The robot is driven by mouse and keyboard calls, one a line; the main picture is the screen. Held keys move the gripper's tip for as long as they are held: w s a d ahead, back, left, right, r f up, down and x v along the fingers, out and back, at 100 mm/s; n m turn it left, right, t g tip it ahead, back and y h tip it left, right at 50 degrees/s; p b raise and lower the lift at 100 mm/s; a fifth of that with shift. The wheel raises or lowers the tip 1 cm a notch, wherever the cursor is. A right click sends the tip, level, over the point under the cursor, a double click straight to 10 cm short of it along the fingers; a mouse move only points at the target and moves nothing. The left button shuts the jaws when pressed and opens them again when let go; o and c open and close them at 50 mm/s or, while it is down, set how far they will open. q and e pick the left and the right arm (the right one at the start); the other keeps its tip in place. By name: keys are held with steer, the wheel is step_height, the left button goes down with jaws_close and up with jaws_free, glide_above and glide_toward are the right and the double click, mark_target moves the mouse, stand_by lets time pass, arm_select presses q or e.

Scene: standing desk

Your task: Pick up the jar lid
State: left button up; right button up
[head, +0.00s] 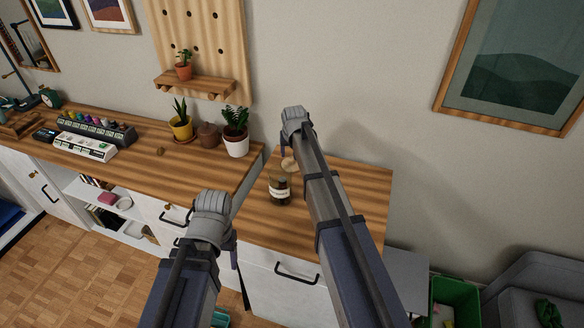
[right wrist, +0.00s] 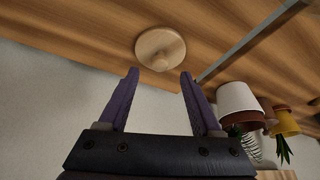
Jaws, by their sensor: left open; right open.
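The jar lid (right wrist: 160,46) is a round, pale wooden disc with a small knob. It lies on the wooden desk top, and in the head view it shows (head: 289,164) just behind the jar (head: 280,190), partly beside my right arm. The jar is dark glass with a pale label and stands upright. My right gripper (right wrist: 159,72) is open and empty, its purple fingers apart on either side of the lid's line and short of it. In the head view my right gripper (head: 286,144) is above the lid. My left gripper (head: 234,258) is open, off the desk's front.
Potted plants (head: 236,132) and a brown pot (head: 208,136) stand on the adjoining desk (head: 160,165) to the left. A gap separates it from the desk section (head: 350,185) with the jar. A green bin (head: 455,300) stands at lower right.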

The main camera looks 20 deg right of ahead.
mark_target(292, 158)
steer(key=b+x, duration=0.2)
steer(key=x, duration=0.1)
steer(key=shift+w+f+b, duration=0.15)
steer(key=shift+f+b, duration=0.15)
steer(key=shift+f, duration=0.05)
steer(key=shift+r, duration=0.1)
jaws_close()
